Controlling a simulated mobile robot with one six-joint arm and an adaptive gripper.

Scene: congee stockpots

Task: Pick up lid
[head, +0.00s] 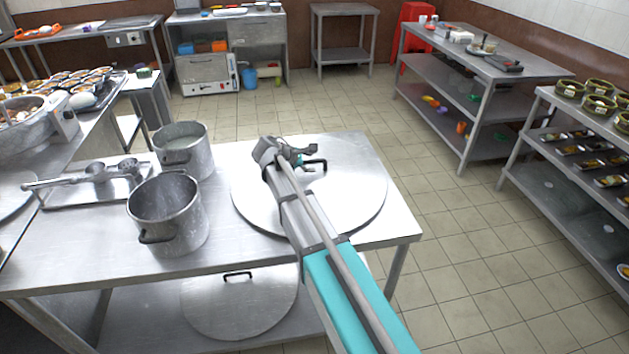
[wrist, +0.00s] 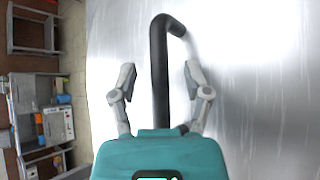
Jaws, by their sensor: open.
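A large round metal lid (head: 352,205) lies flat on the right end of the steel table. Its black handle (head: 316,166) stands up near the far side of the lid. My gripper (head: 303,156) is over the lid, right at the handle. In the wrist view my gripper (wrist: 160,76) is open, with one finger on each side of the black handle (wrist: 160,60). I see a gap between each fingertip and the handle. The lid surface (wrist: 260,110) fills the right of that view. My arm hides part of the lid in the head view.
Two metal pots (head: 168,215) (head: 184,150) stand on the table (head: 90,255) left of the lid. A tray (head: 70,190) with ladles is farther left. A second lid (head: 240,305) with a black handle lies on the lower shelf. Tiled floor is clear at right.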

